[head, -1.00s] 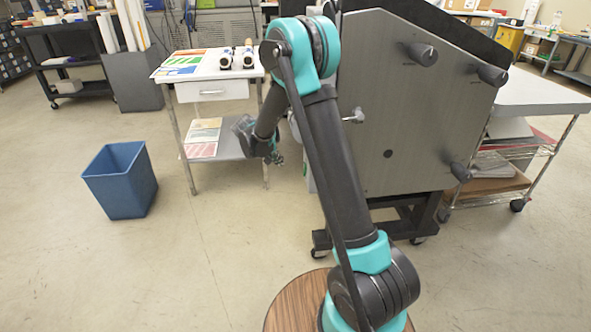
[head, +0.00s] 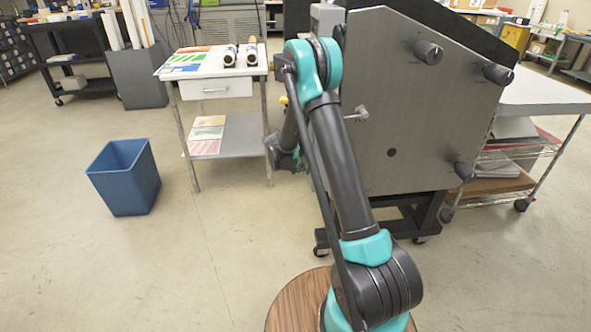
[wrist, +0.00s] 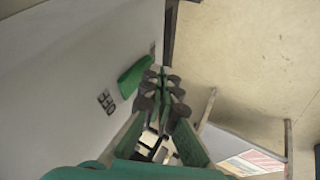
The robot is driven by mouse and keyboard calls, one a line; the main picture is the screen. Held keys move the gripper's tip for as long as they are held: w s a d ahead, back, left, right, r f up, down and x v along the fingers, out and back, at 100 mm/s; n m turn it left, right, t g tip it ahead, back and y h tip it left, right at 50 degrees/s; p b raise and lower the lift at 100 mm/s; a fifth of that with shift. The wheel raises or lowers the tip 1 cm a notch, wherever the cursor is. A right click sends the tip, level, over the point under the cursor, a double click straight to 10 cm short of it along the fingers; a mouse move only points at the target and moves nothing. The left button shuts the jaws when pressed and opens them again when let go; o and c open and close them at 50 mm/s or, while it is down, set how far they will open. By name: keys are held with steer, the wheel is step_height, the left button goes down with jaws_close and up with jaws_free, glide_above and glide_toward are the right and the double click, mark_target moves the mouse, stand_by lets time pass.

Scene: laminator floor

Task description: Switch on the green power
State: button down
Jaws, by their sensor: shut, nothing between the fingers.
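In the wrist view a green switch (wrist: 137,76) sticks out from a pale machine panel (wrist: 70,60), just left of my fingertips. Dark lettering (wrist: 106,102) on the panel below the switch seems to read OFF. My gripper (wrist: 163,85) is shut and empty, its fingertips beside the switch; I cannot tell whether they touch it. In the head view my gripper (head: 285,157) hangs low at the left side of the grey laminator (head: 420,110). The green switch is hidden in the head view.
A white table (head: 215,65) with two rolls and coloured sheets stands left of the laminator. A blue bin (head: 122,180) is on the floor at left. A wire-shelved table (head: 545,95) stands at right. The floor in front is clear.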

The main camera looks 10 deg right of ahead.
steer(key=shift+d, duration=0.1)
steer(key=shift+d+f, duration=0.2)
steer(key=shift+d, duration=0.1)
steer(key=shift+r, duration=0.15)
